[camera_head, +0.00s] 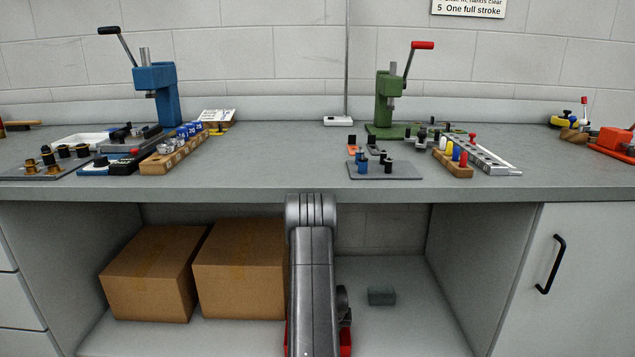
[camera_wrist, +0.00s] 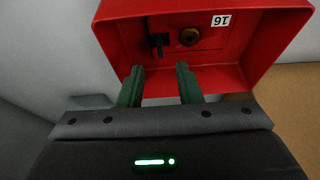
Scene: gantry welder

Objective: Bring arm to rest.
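My arm (camera_head: 314,270) shows at the bottom middle of the head view, in front of the bench, and hangs downward from a rounded grey joint. My gripper (camera_wrist: 158,82) shows in the wrist view with its two green fingers apart and nothing between them. The fingers point toward a red bin (camera_wrist: 262,50), and their tips overlap its near rim in the picture. A small black part (camera_wrist: 157,43) and a round brass-coloured part (camera_wrist: 190,37) lie in the bin, beside a label reading 16. In the head view the gripper is hidden behind the arm.
The bench (camera_head: 285,170) carries a blue press (camera_head: 156,90), a green press (camera_head: 386,100) and several small parts and racks. Its middle is clear. Cardboard boxes (camera_head: 150,275) and a small grey block (camera_head: 381,295) are on the shelf below. A cabinet door (camera_head: 580,280) is at the right.

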